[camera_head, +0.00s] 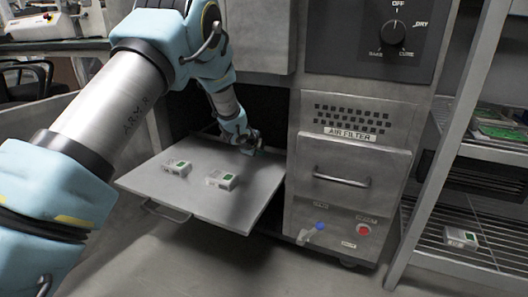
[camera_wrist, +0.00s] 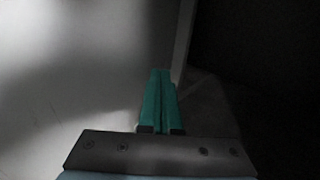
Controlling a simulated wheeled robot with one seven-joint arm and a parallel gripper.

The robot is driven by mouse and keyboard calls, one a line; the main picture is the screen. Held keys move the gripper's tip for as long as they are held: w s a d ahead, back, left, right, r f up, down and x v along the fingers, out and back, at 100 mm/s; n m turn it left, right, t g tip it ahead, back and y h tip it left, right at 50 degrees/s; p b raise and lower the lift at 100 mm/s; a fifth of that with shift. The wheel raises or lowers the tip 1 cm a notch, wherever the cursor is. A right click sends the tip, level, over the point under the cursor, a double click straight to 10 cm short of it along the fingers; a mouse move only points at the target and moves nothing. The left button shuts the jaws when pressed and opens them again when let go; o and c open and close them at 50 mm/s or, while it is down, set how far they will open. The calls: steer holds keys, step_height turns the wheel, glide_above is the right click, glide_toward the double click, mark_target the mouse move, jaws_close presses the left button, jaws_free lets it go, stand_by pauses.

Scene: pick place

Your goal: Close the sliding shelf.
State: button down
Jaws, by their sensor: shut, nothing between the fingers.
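The sliding shelf (camera_head: 237,206) is a flat grey metal plate pulled out from the dark opening of the grey cabinet. Its front handle (camera_head: 166,211) hangs at its near left edge.
A wire rack (camera_head: 480,255) with boxes is at the right. The floor in front of the shelf is clear.

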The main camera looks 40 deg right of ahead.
mark_target(267, 149)
steer(key=shift+w+d+r, duration=0.1)
steer(key=shift+w+d, duration=0.3)
steer(key=shift+d, duration=0.3)
steer(key=shift+w+d+r, duration=0.1)
steer(key=shift+w+d, duration=0.3)
steer(key=shift+d, duration=0.25)
